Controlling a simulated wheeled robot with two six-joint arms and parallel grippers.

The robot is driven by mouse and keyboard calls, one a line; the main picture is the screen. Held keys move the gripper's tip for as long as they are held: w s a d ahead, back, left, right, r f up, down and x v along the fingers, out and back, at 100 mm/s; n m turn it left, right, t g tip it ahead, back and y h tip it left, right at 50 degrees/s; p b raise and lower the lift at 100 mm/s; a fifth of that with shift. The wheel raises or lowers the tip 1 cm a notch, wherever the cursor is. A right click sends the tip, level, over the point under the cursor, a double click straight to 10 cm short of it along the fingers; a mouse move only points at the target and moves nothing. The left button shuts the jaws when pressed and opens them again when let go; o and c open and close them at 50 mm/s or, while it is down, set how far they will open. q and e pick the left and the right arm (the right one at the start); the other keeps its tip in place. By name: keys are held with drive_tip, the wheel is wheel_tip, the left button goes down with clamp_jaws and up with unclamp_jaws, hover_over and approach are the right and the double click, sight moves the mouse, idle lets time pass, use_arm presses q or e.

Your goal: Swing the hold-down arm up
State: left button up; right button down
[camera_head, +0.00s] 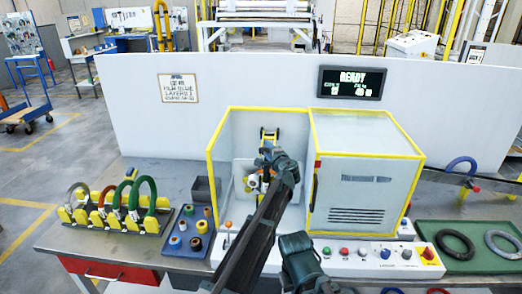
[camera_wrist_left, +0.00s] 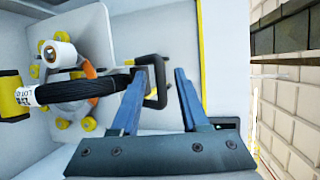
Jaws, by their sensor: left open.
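In the left wrist view, a black C-shaped handle (camera_wrist_left: 156,102) shows between the two blue fingers of my left gripper (camera_wrist_left: 160,72). The fingers are apart; I cannot tell whether they touch it. Left of it are a dark ribbed coil (camera_wrist_left: 88,90) with a white label, a white roll (camera_wrist_left: 62,56) and a yellow block (camera_wrist_left: 12,96). I cannot tell for sure which part is the hold-down arm. In the head view my left gripper (camera_head: 272,158) is inside the yellow-framed enclosure, in front of the yellow-and-black mechanism (camera_head: 269,133), partly hiding it.
A closed cabinet (camera_head: 355,190) stands right of the opening. A button panel (camera_head: 375,256) runs along the front. Coils on a yellow rack (camera_head: 110,212) and a blue spool tray (camera_head: 186,232) are at left. A green tray (camera_head: 470,262) with rings is at right.

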use_arm(q)
clamp_jaws()
idle(1.5)
